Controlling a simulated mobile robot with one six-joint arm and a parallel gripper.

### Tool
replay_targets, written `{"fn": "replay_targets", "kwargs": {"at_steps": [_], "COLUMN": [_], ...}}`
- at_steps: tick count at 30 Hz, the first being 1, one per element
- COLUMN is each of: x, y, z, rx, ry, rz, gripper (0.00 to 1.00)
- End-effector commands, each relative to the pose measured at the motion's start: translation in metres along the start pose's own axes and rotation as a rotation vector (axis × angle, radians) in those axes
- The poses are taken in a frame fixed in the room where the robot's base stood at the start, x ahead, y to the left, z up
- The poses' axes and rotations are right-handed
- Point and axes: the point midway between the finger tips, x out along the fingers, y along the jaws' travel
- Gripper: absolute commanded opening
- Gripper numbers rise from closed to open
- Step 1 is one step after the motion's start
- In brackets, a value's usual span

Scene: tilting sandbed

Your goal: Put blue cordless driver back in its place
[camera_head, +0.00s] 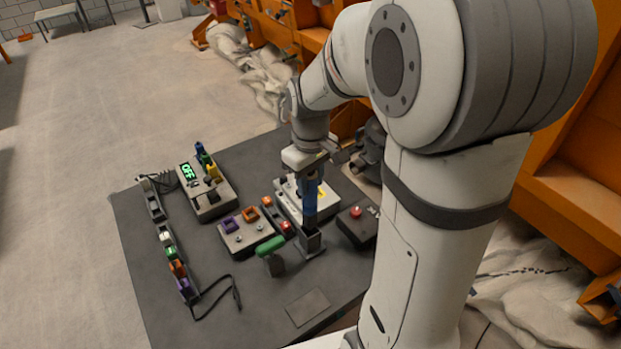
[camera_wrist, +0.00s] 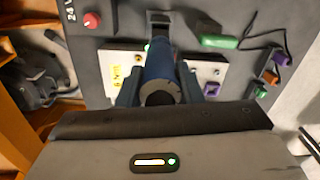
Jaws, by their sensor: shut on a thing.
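The blue cordless driver (camera_head: 310,202) is upright in my gripper (camera_head: 308,180), over the grey table (camera_head: 150,285). In the wrist view the blue driver (camera_wrist: 158,68) sits between the two dark fingers of my gripper (camera_wrist: 158,88), which is shut on it. Its lower end is at a small dark grey open-topped holder (camera_head: 310,243) near the table's front. I cannot tell whether the tip is inside the holder or just above it. The far end of the driver is partly hidden in the wrist view.
A green-handled object (camera_head: 270,246) stands left of the holder. A box with a red button (camera_head: 356,213) is to its right. A panel with purple and orange parts (camera_head: 240,228), a box with a green display (camera_head: 205,192) and a power strip (camera_head: 168,245) lie further left.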

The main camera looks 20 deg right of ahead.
Motion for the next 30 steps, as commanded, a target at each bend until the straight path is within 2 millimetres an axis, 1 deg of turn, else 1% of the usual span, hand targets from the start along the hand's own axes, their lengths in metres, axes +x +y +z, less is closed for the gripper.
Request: {"fn": "replay_targets", "kwargs": {"at_steps": [11,30], "x": [0.0,0.014], "y": [0.0,0.001], "z": [0.0,0.0], "rx": [0.0,0.002], "ry": [0.002,0.001], "rz": [0.001,0.001], "gripper": [0.07,0.07]}}
